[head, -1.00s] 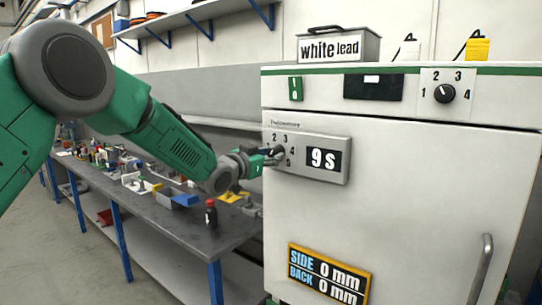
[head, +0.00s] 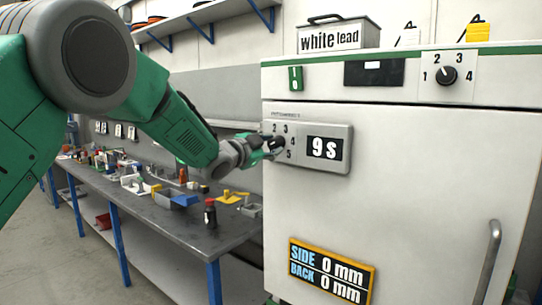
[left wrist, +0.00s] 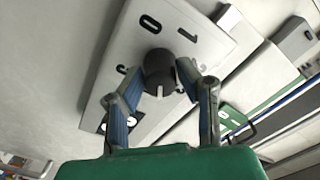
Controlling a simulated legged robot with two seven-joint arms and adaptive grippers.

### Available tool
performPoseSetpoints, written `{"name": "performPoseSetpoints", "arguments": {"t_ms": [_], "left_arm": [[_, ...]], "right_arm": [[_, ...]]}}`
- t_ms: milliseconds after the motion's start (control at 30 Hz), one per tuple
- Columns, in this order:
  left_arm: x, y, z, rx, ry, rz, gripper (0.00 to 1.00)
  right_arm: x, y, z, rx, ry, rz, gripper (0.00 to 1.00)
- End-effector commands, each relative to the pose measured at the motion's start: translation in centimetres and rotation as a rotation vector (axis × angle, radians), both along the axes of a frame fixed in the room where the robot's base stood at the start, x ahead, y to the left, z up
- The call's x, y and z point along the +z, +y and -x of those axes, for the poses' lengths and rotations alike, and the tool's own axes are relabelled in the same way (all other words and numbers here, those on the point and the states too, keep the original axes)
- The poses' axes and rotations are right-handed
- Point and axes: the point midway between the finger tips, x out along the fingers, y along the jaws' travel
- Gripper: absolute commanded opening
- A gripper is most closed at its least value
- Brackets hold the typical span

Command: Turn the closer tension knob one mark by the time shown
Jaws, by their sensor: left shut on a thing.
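My right gripper is not in view.
A second knob (head: 446,75) with marks 1 to 4 is at the cabinet's upper right. A sign (head: 331,271) reads SIDE 0 mm, BACK 0 mm. A handle (head: 486,262) stands out at lower right. A cluttered workbench (head: 180,225) stands left of the cabinet.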

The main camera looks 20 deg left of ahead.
Motion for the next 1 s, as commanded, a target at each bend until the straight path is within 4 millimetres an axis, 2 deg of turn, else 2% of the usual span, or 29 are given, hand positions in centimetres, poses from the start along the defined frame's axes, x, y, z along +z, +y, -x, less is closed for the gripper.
{"name": "performPoseSetpoints", "arguments": {"t_ms": [100, 433, 1000], "left_arm": [[0.2, -0.2, 0.0, -0.004, -0.044, -0.089, 0.0], [0.3, -0.3, 0.0, -0.004, -0.108, -0.267, 0.0], [0.4, -0.3, 0.0, -0.005, -0.129, -0.331, 0.0]], "right_arm": [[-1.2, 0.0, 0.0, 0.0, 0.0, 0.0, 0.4], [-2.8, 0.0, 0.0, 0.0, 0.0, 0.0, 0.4], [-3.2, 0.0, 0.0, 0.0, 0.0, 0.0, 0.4]]}}
